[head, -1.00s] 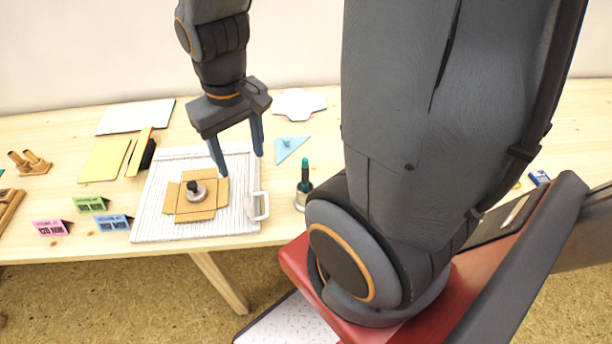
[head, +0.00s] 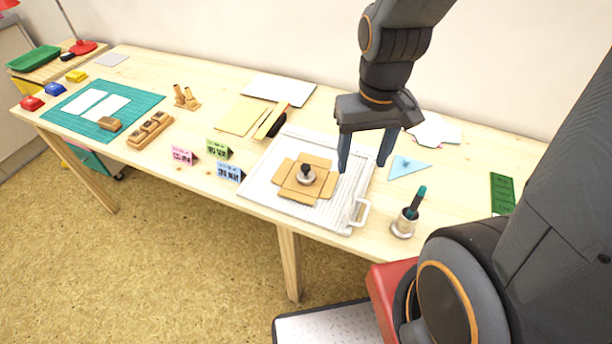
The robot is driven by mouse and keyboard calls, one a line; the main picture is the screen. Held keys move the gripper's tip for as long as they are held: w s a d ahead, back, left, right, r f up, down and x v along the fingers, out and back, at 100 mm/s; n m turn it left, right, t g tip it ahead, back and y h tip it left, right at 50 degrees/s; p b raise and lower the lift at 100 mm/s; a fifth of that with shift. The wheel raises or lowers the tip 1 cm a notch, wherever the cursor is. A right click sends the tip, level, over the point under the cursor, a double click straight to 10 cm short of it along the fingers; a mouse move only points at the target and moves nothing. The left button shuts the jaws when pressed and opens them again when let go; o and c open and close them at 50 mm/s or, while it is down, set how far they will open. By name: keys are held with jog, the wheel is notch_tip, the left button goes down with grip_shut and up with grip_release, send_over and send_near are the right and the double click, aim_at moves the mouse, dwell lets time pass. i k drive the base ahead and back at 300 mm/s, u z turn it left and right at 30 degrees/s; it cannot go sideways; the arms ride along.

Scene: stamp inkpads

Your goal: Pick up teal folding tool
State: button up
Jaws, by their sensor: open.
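The teal folding tool (head: 417,199) stands tilted in a small light cup (head: 403,225) near the front edge of the table, right of the white board. Its upper part shows; its lower end is hidden inside the cup. My gripper (head: 362,168) is open and empty, with its two fingers pointing down above the right part of the white ridged board. It is behind and to the left of the teal tool, apart from it.
The white ridged board (head: 262,185) has a handle (head: 360,212) and bears an open cardboard box (head: 329,186) with a dark-knobbed stamp (head: 306,174). A light blue triangle (head: 407,166) lies behind the cup. Small folded cards (head: 230,173) stand left of the board. A green cutting mat (head: 148,102) lies far left.

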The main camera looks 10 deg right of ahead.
aim_at(413, 209)
jog(key=z, duration=0.4)
jog(key=k, duration=0.8)
jog(key=u, duration=0.4)
